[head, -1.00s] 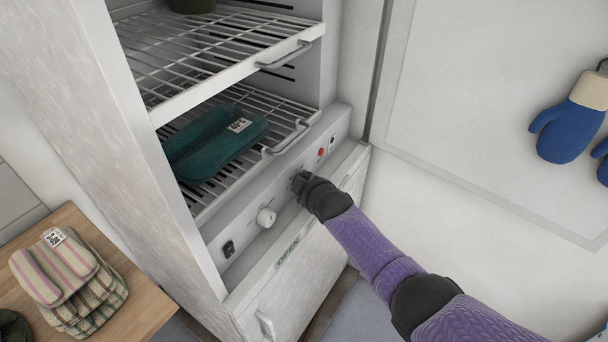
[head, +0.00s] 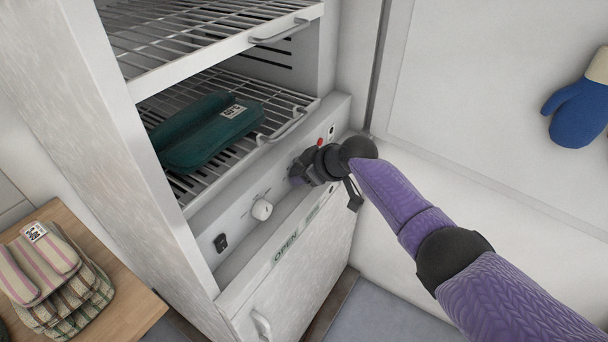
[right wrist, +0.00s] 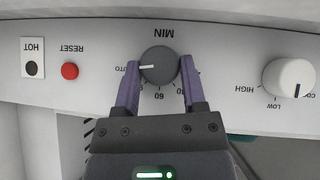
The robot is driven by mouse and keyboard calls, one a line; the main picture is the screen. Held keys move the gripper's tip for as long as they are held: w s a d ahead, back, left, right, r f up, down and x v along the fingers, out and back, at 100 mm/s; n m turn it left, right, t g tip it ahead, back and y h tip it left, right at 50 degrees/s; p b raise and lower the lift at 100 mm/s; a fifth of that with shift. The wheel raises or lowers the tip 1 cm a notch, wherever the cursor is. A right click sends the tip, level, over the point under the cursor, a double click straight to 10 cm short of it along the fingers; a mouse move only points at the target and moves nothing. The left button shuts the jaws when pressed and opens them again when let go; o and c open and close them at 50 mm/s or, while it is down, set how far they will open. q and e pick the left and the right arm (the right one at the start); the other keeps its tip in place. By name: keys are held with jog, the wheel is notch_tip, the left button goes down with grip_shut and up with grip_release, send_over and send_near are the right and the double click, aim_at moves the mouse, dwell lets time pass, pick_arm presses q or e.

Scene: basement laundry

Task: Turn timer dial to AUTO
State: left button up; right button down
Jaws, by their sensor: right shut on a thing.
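The timer dial (right wrist: 160,65) is a dark grey round knob on the light panel, seen upside down in the right wrist view under the word MIN. Its white pointer line points left, toward the partly covered AUTO lettering (right wrist: 122,69). Numbers, one of them 60, lie around its lower side. My right gripper (right wrist: 160,72) is shut on the dial, one purple finger on each side. In the head view my right gripper (head: 300,169) is at the panel and hides the dial. My left gripper is not in view.
A white knob (right wrist: 289,78) marked HIGH and LOW sits beside the dial on the panel. A red RESET button (right wrist: 69,71) is on the other side.

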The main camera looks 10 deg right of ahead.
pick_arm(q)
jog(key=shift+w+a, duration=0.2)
pick_arm(e)
jog(key=shift+c, duration=2.2)
grip_release()
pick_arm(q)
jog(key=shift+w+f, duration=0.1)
pick_arm(e)
jog(key=shift+s+d+r+p, duration=0.1)
jog(key=shift+s+r+p, duration=0.05)
jog(key=shift+r+p, duration=0.25)
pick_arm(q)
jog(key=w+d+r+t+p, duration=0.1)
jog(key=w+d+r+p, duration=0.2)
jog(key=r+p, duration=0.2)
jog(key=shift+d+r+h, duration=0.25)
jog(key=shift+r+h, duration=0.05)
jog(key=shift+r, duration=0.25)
pick_arm(e)
jog(key=v, duration=0.9)
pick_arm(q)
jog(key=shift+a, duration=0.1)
pick_arm(e)
jog(key=shift+d+f, duration=0.1)
